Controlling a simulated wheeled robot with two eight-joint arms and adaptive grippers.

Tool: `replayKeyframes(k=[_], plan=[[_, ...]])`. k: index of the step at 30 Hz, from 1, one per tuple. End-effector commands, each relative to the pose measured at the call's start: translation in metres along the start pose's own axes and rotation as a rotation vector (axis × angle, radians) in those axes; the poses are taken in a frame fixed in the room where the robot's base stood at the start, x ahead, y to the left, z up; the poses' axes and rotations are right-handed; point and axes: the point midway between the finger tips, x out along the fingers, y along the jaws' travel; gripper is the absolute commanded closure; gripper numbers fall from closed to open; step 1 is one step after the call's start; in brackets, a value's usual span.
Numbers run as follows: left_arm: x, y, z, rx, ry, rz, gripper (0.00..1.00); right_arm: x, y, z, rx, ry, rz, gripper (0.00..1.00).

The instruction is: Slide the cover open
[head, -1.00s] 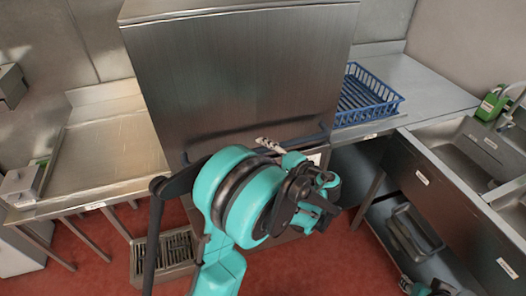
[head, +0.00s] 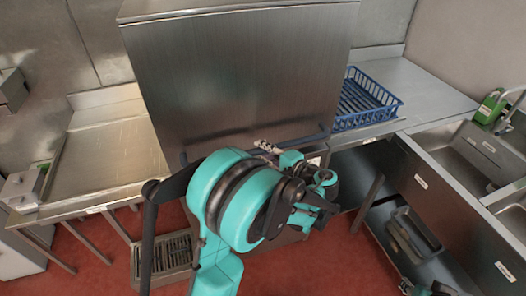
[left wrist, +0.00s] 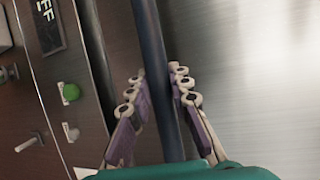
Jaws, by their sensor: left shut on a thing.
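The cover (head: 240,75) is a large brushed-steel hood in the middle of the head view. A dark bar handle (head: 312,137) runs along its lower front edge; it also shows upright in the left wrist view (left wrist: 158,70). My left gripper (head: 267,147) is at this bar, with its pale fingertips partly seen beyond my teal arm. In the left wrist view its two fingers (left wrist: 158,92) lie on either side of the bar, shut on it. My arm hides much of the front below the cover.
A steel counter (head: 105,150) is at left. A blue rack (head: 375,105) stands on the right counter (head: 425,80), beside a sink (head: 475,150). A floor grate (head: 172,252) lies below. A panel with a green knob (left wrist: 70,93) is beside the handle.

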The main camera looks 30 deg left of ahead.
Motion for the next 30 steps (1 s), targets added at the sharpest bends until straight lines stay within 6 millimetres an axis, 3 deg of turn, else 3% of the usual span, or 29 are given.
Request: replayKeyframes(k=[1, 5, 21, 30], plan=[[-0.003, -0.019, 0.001, 0.001, 0.001, -0.006, 1.00, -0.012, 0.000, -0.009, 0.000, 0.000, 0.000, 0.67], [-0.010, -0.057, 0.004, 0.001, 0.001, -0.006, 1.00, -0.034, 0.000, -0.024, 0.000, 0.000, 0.000, 0.67], [-0.045, -0.245, 0.018, 0.001, 0.002, -0.006, 1.00, -0.140, 0.000, -0.100, 0.000, 0.000, 0.000, 0.67], [-0.060, -0.323, 0.024, 0.001, 0.002, -0.005, 1.00, -0.181, 0.000, -0.130, 0.000, 0.000, 0.000, 0.67]])
